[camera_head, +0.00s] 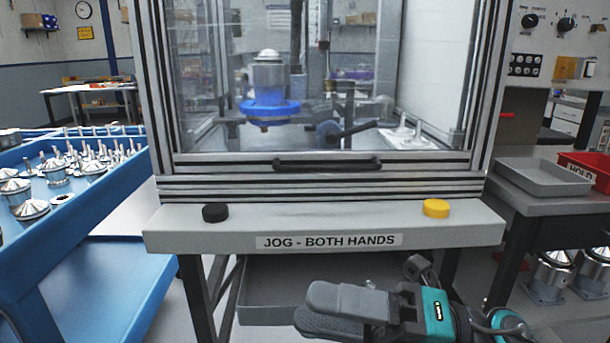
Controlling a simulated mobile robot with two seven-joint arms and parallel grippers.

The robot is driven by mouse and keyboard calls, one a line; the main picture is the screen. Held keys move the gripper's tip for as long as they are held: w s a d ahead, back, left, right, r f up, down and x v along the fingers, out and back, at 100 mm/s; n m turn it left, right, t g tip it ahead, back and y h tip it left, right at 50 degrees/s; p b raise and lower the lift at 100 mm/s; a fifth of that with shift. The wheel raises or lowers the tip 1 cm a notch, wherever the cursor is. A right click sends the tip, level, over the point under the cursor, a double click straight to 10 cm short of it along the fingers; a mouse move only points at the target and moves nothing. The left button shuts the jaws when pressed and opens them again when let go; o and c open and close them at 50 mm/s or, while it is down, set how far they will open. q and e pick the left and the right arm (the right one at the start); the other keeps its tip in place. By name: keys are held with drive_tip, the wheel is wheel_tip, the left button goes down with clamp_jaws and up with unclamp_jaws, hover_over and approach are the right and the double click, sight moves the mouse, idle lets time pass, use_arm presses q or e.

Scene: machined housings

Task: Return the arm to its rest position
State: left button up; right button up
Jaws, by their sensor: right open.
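My right gripper (325,310) shows at the bottom, right of centre, grey and teal with dark padded fingers. It is open, with nothing seen between its fingers. It is in front of and below the ledge of the machine (325,228), which bears the label "JOG - BOTH HANDS". My arm comes in from the lower right. My left gripper is not in view.
The machine's clear door (280,90) is down, with a dark handle (327,163). Black (215,212) and yellow (436,208) buttons sit on its ledge. A blue cart (95,215) with machined parts stands left. A grey tray (543,177) and red bin (585,170) lie right.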

drive_tip(key=w+d+f+m+t+h, duration=0.5)
drive_tip(key=m+t, duration=0.4)
drive_tip(key=m, duration=0.5)
drive_tip(key=w+d+f+m+t+h, duration=0.35)
drive_tip(key=f+m+t+h, duration=0.45)
drive_tip(key=m, duration=0.5)
drive_tip(key=s+d+f+m+g+h, duration=0.25)
drive_tip(key=s+f+m, duration=0.25)
drive_tip(key=f, duration=0.5)
drive_tip(key=s+d+f+m+g+h, duration=0.25)
drive_tip(key=s+f+m+g, duration=0.2)
drive_tip(key=f, duration=0.45)
use_arm(q)
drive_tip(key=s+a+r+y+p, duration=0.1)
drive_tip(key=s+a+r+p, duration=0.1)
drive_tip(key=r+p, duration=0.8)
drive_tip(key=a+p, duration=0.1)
drive_tip(key=p, duration=0.4)
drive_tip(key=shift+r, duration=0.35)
use_arm(e)
wheel_tip(320, 180, up, 10)
drive_tip(key=s+d+h, duration=0.1)
drive_tip(key=s, duration=0.1)
drive_tip(key=shift+s+d+m, duration=0.25)
drive_tip(key=shift+d+m, duration=0.1)
drive_tip(key=shift+d, duration=0.05)
